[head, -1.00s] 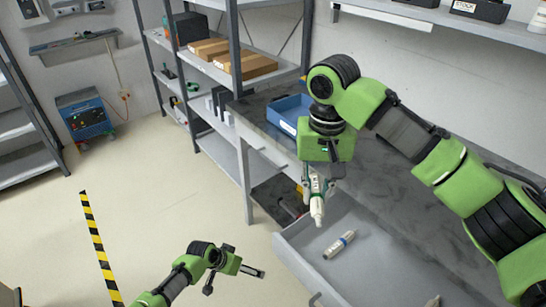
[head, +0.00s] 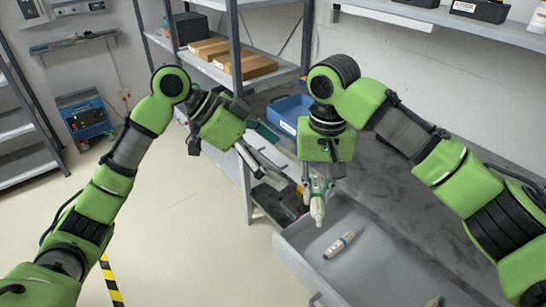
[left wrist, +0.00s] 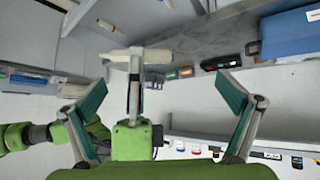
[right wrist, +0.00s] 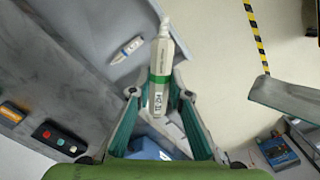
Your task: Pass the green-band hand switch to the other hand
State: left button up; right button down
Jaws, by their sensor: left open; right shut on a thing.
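The green-band hand switch (head: 317,211) is a white, tapered stick, hanging tip down over the open drawer. In the right wrist view its green band and label show on the hand switch (right wrist: 161,72). My right gripper (head: 316,187) is shut on its upper part. My left gripper (head: 268,163) is open and empty, to the left of the switch and apart from it. In the left wrist view the switch (left wrist: 122,54) lies sideways beyond my spread left fingers (left wrist: 168,98), with my right gripper below it. The band is not clear there.
A similar white stick with a blue band (head: 340,244) lies in the open grey drawer (head: 375,270). A blue bin (head: 288,112) stands on the worktop behind. A shelf rack (head: 236,60) with boxes stands at the back.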

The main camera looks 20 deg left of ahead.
aim_at(314, 191)
pick_arm(q)
jog(key=s+r+m, duration=0.2)
jog(key=s, duration=0.1)
jog(key=shift+g, duration=0.3)
jog(key=x, duration=1.1)
jog(key=shift+d+f, duration=0.15)
jog(key=shift+d, duration=0.15)
jog(key=c, duration=1.1)
jog(key=shift+o, duration=0.2)
pick_arm(e)
jog(key=c, duration=1.8)
grip_release()
